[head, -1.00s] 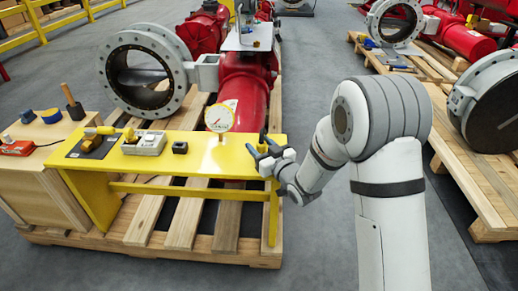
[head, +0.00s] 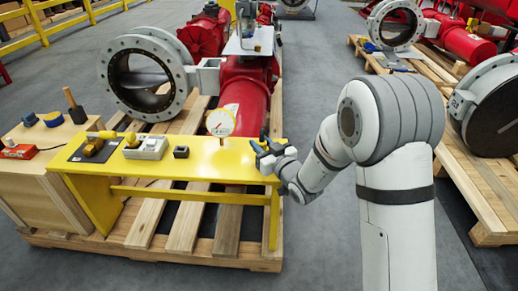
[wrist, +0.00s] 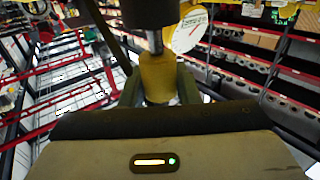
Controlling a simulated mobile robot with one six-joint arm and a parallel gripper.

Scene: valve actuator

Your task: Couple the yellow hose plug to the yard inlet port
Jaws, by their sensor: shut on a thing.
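My gripper (head: 263,150) is at the right end of the yellow bench, just beside the upright pressure gauge. In the wrist view, my gripper (wrist: 160,92) is shut on a yellow plug (wrist: 158,76), which sits between the two fingers. A dark cylinder (wrist: 142,10) with a short metal stem lies right in line with the plug's far end. I cannot tell whether it is the inlet port, or whether stem and plug are joined. In the head view the held plug is too small and hidden by the fingers to make out.
The yellow bench (head: 225,167) carries the gauge (head: 220,122), a small black block (head: 181,152), a grey box (head: 146,147) and a dark mat with a yellow fitting (head: 93,146). A wooden box (head: 40,190) stands left. Red pipework (head: 243,100) is behind.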

